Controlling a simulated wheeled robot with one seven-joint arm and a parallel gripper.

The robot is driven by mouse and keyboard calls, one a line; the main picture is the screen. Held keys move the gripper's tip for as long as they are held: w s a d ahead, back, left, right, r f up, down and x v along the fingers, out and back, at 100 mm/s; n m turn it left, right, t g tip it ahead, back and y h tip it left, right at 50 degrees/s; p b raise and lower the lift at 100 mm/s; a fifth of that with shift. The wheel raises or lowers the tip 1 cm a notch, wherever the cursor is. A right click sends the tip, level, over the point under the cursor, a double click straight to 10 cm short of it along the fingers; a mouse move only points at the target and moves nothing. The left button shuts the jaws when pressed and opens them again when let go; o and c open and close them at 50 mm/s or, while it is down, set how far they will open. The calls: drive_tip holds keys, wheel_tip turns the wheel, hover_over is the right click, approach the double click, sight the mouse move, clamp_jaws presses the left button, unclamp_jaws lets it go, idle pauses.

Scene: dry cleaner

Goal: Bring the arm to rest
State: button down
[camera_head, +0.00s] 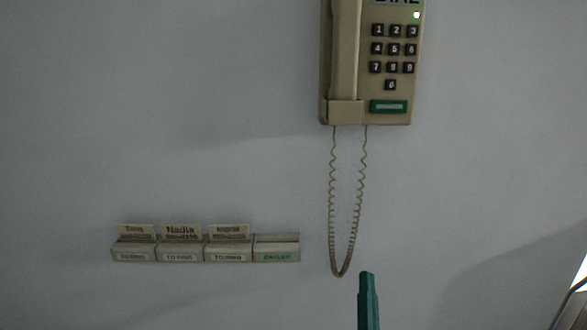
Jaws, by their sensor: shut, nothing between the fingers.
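My gripper (366,277) shows as a narrow dark teal shape rising from the bottom edge, right of centre. Its fingers are together and nothing shows between them. The rest of my arm is out of view.
A beige wall phone (398,108) with dark keys and a lit green light hangs at the top. Low on the left, a row of small labelled card holders (180,254) sits on the grey wall (150,120); three hold cards. A bright object (580,278) shows at the right edge.

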drive_tip(key=s+a+f+n+g, duration=0.1)
drive_tip(key=s+a+f, duration=0.2)
drive_tip(key=s+f, duration=0.35)
drive_tip(key=s+a+f+n+g, duration=0.1)
drive_tip(key=s+a+f+g, duration=0.15)
drive_tip(key=f, duration=0.75)
drive_tip(key=s+a+f+n+g, duration=0.1)
drive_tip(key=s+a+f, duration=0.2)
drive_tip(key=s+f, duration=0.4)
drive_tip(key=s+a+f+n+g+y, duration=0.1)
drive_tip(key=s+a+f+n, duration=0.1)
drive_tip(key=s, duration=0.4)
drive_tip(key=s+a+f+n+g+y, duration=0.1)
drive_tip(key=s+a+f+n, duration=0.1)
drive_tip(key=s+f, duration=0.2)
drive_tip(key=s+a+f+n+g+y, duration=0.1)
drive_tip(key=s+a+f+n, duration=0.1)
drive_tip(key=s, duration=0.8)
drive_tip(key=shift+s+f+n, duration=0.25)
drive_tip(key=shift+f+n, duration=0.15)
drive_tip(key=shift+f, duration=0.05)
